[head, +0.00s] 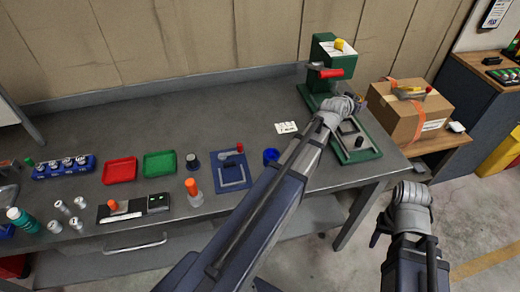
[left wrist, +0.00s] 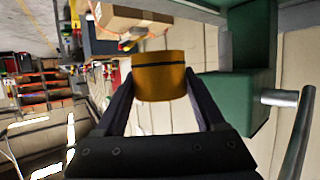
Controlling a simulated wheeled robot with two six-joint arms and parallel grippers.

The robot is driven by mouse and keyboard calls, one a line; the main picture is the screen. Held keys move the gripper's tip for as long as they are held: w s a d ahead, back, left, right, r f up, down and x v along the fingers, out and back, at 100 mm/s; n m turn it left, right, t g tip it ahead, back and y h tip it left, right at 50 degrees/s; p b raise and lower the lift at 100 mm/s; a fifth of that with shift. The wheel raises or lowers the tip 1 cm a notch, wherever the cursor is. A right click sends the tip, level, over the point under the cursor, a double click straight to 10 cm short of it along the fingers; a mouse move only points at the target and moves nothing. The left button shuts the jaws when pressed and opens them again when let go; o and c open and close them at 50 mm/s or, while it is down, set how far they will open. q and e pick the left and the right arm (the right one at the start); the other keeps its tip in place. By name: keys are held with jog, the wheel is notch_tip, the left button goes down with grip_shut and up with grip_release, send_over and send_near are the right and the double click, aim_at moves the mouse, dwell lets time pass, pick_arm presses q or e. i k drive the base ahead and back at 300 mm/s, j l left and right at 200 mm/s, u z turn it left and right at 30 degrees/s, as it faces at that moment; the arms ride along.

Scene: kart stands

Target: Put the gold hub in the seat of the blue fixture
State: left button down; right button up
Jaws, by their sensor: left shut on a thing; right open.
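The gold hub (left wrist: 160,75) is a short gold-orange cylinder with a dark band, held between the fingers of my left gripper (left wrist: 160,88) in the left wrist view. In the head view my left gripper (head: 353,104) is over the green press's base, and I cannot make out the hub there. The blue fixture (head: 222,181) is a flat blue plate with grey raised parts and a red knob, lying on the bench left of my left arm. Its seat is too small to tell. My right gripper (head: 379,229) is open and empty, in front of the bench's right end.
The green press (head: 322,52) with a red handle stands at the bench's back right. A cardboard box (head: 405,118) is beyond it. A blue cup (head: 271,156), an orange-topped bottle (head: 193,190), a green tray (head: 160,164) and a red tray (head: 120,170) stand near the fixture. The bench's back middle is clear.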

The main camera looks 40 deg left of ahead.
aim_at(232, 177)
jog(key=u, duration=0.8)
jog(key=l+u, duration=0.3)
jog(key=u, duration=0.15)
jog(key=l+u, duration=0.65)
jog(key=u, duration=0.2)
jog(key=k+l, duration=0.1)
jog(key=l, duration=0.25)
jog(key=k+l+u, duration=0.15)
jog(key=l, duration=0.25)
jog(key=k+l, duration=0.1)
jog(key=l, duration=0.25)
jog(key=k+l+u, duration=0.15)
jog(key=l, duration=0.2)
